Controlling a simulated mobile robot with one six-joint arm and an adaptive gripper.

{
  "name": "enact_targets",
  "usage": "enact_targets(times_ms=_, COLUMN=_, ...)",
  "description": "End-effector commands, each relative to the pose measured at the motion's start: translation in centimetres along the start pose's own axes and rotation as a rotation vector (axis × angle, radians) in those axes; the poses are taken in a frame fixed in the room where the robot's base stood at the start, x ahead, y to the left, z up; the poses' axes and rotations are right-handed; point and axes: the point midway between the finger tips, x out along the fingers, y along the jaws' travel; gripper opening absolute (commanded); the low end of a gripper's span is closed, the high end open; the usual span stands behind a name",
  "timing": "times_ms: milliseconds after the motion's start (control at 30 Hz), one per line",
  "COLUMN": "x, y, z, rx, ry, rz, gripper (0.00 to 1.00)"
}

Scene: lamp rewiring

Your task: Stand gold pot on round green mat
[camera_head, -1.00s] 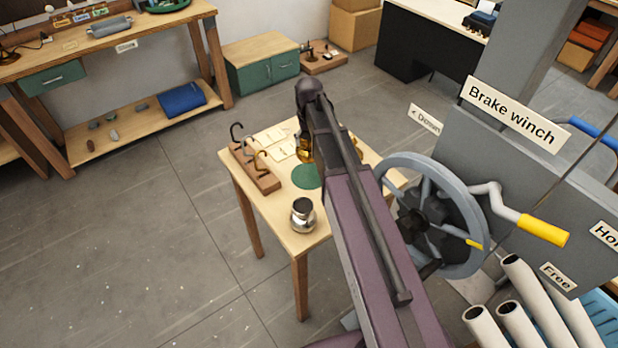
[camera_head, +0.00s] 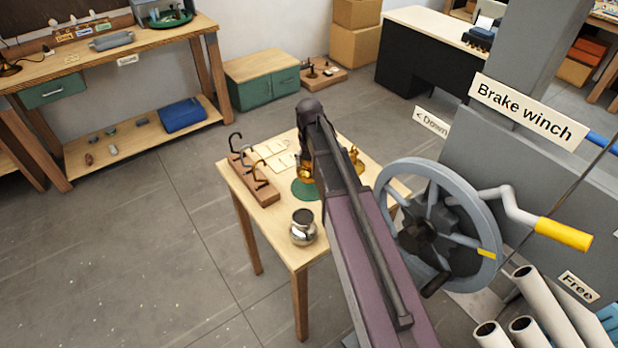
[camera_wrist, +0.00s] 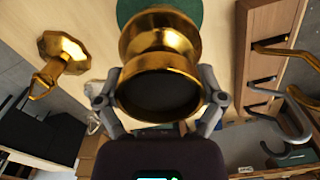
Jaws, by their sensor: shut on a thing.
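The gold pot (camera_wrist: 160,48) is between the two fingers of my gripper (camera_wrist: 160,88) in the wrist view, its dark round end facing the camera. In the head view the pot (camera_head: 304,173) is partly hidden behind my arm. The round green mat (camera_head: 305,190) lies flat on the small wooden table. The pot overlaps the mat's far side in that view. In the wrist view the mat (camera_wrist: 196,12) shows behind the pot. I cannot tell whether the pot touches it. My gripper is shut on the pot.
A silver pot (camera_head: 303,228) stands at the table's near corner. A hook rack (camera_head: 257,182) is left of the mat, and pale cards (camera_head: 275,153) lie behind. Another gold piece (camera_head: 356,160) stands right of my arm. The winch wheel (camera_head: 437,225) is close on the right.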

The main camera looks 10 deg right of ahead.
Motion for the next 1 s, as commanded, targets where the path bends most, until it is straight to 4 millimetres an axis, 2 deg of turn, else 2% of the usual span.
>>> enact_targets(times_ms=33, x=0.9, y=0.0, z=0.0, rx=0.000, ry=0.000, rz=0.000, gripper=0.27)
enact_targets(times_ms=133, x=1.4, y=0.0, z=0.0, rx=0.000, ry=0.000, rz=0.000, gripper=0.27)
enact_targets(times_ms=667, x=1.7, y=0.1, z=0.0, rx=0.001, ry=0.000, rz=0.000, gripper=0.27)
enact_targets(times_ms=1000, x=3.9, y=0.1, z=0.0, rx=0.002, ry=0.000, rz=0.000, gripper=0.27)
